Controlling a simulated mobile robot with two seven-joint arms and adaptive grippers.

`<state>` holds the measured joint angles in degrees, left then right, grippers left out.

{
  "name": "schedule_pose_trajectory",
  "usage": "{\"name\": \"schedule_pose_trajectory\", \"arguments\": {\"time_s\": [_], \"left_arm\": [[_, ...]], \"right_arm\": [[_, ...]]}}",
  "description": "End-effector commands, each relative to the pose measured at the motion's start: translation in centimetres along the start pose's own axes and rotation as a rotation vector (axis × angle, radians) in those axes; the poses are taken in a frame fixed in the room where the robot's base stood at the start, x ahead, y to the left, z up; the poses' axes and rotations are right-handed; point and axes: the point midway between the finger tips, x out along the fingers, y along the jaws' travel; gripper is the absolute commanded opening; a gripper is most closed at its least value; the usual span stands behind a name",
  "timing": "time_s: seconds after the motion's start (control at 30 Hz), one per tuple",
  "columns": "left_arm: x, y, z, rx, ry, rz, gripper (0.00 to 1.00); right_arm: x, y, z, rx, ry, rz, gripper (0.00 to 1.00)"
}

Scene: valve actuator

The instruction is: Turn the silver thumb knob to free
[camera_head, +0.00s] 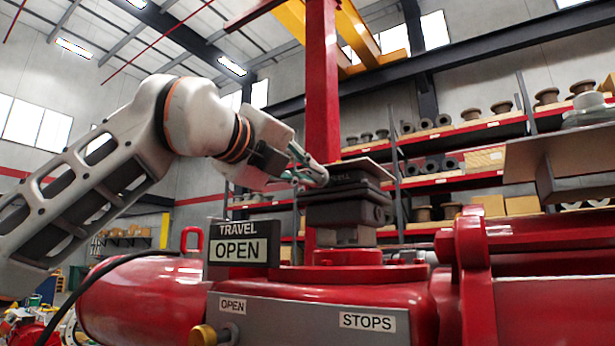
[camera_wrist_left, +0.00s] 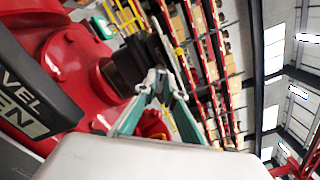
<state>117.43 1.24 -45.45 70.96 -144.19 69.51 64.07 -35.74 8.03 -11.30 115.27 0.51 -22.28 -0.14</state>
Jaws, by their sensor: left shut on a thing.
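My left gripper (camera_head: 314,176) reaches in from the left and is shut at the near left side of the black box (camera_head: 345,205). The box sits on the red actuator (camera_head: 345,285). In the left wrist view the green-grey fingers (camera_wrist_left: 155,82) come close together at their tips beside the dark box (camera_wrist_left: 122,70). The silver thumb knob cannot be made out apart from the fingertips, which cover the spot they grip. My right gripper is not in view.
A sign reading TRAVEL OPEN (camera_head: 243,245) stands left of the box, below my left arm. A grey panel (camera_head: 300,318) with OPEN and STOPS labels and a brass knob (camera_head: 205,335) is in front. Shelves with spools (camera_head: 470,150) stand behind.

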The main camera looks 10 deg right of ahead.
Motion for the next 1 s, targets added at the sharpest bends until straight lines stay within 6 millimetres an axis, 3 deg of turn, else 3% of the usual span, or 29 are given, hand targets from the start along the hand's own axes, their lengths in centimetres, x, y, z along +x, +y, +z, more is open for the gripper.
{"name": "schedule_pose_trajectory", "arguments": {"time_s": [0.4, 0.9, 0.93, 1.0], "left_arm": [[-0.04, 0.03, 0.14, -0.163, -0.003, -0.001, 0.0], [-0.06, 0.02, 0.17, -0.179, -0.004, -0.002, 0.0], [-0.06, 0.02, 0.18, -0.179, -0.004, -0.002, 0.15], [-0.06, 0.02, 0.16, -0.179, -0.003, -0.002, 0.26]], "right_arm": [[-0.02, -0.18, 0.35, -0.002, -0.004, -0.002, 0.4], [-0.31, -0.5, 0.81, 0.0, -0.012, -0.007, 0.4], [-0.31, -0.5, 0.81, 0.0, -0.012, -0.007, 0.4], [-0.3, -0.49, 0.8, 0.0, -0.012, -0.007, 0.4]]}}
